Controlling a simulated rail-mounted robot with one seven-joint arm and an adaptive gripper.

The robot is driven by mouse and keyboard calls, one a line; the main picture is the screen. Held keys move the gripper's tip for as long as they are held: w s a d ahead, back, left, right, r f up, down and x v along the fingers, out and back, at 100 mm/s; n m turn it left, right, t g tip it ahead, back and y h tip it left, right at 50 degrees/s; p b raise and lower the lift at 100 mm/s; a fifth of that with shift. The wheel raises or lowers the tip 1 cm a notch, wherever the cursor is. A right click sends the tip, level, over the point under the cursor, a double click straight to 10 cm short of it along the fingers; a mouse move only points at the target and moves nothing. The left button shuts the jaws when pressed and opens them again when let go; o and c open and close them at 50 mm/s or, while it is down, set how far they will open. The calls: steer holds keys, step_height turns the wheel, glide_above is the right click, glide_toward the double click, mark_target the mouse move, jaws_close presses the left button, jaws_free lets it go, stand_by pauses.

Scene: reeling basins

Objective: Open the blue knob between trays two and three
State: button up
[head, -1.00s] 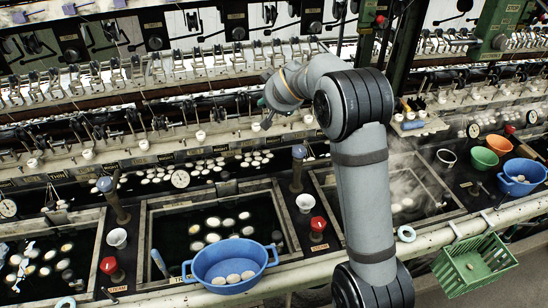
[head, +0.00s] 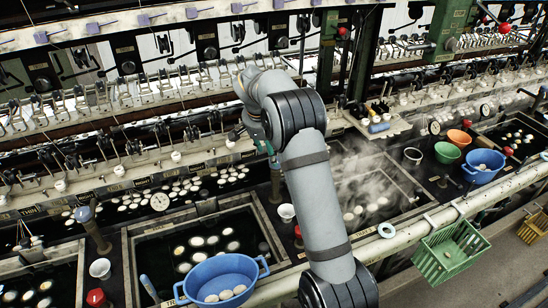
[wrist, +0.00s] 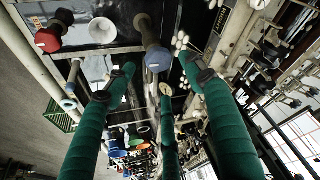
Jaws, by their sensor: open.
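My gripper (head: 262,148) is open, with its teal fingers pointing down at the top of a dark post (head: 276,182) between the middle tray (head: 133,256) and the steaming tray (head: 420,193) to its right. In the head view the gripper and arm hide the top of this post. In the wrist view a blue-topped knob (wrist: 158,59) stands between the two upper green fingers, with a visible gap on either side. The third finger rises from the bottom. I cannot tell whether any finger touches the knob.
A red knob (wrist: 48,40) and a white cup (wrist: 103,31) stand near the post. Another blue knob (head: 84,214) is farther left. A blue basin (head: 222,277) sits at the front edge, and a green basket (head: 450,252) hangs off the front rail. Machinery lines the back.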

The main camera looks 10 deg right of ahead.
steer(key=p+x, duration=0.1)
steer(key=x, duration=0.5)
steer(key=shift+d, duration=0.1)
steer(key=shift+c, duration=1.4)
steer(key=shift+w+r, duration=0.1)
steer(key=shift+r, duration=0.05)
steer(key=c, duration=0.7)
steer(key=shift+c, duration=0.5)
